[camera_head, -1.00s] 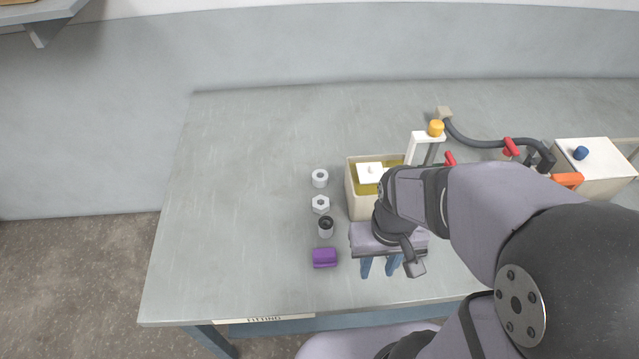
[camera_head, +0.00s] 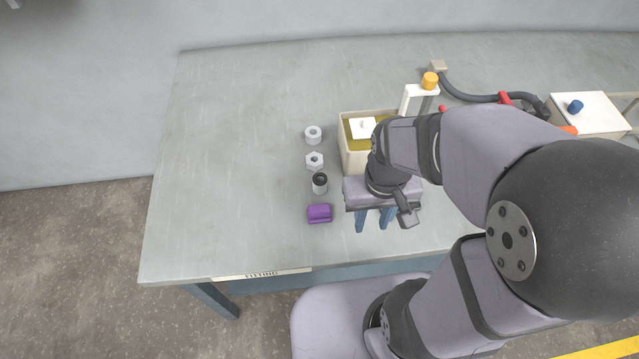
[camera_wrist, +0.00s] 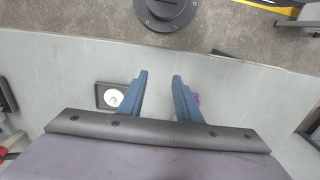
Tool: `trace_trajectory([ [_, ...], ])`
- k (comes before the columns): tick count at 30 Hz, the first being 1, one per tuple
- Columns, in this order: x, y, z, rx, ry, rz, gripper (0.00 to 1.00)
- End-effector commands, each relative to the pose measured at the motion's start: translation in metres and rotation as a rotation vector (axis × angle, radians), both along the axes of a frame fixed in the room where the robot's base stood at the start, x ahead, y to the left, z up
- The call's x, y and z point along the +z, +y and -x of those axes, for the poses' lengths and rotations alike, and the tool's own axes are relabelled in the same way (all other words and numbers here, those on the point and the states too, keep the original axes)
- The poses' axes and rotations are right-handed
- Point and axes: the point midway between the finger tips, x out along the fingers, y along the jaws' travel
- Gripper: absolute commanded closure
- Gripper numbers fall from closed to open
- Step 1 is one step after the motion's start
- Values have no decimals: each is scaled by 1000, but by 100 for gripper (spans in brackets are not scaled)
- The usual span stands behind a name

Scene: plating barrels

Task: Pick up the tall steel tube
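A grey metal cylinder with a dark open top (camera_head: 320,184), which looks like the tall steel tube, stands upright on the bench. It is between a hex nut (camera_head: 314,161) and a purple block (camera_head: 319,213). My gripper (camera_head: 372,228) is to the right of the tube and purple block, above the bench, pointing down. Its two blue fingers are apart with nothing between them. The wrist view shows the open fingers (camera_wrist: 159,77) over bare bench. The tube cannot be made out there; a bit of purple (camera_wrist: 196,98) shows behind the right finger.
A pale ring (camera_head: 313,135) stands behind the nut. A cream tank (camera_head: 355,158) with yellowish contents is behind my gripper. A dark square tray with a white round piece (camera_wrist: 102,90) shows in the wrist view. The bench's left side is clear.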

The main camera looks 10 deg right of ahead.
Motion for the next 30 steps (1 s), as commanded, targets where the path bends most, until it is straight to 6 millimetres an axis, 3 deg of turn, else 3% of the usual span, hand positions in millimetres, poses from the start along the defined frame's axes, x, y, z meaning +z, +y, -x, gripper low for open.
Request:
trace_trajectory([
  [11, 0, 0, 0, 0, 0, 0, 69],
  [14, 0, 0, 0, 0, 0, 0, 50],
  [23, 0, 0, -1, 0, 0, 0, 50],
  [26, 0, 2, -8, 1, 1, 0, 50],
  [30, -1, 11, -36, -1, 2, 0, 50],
])
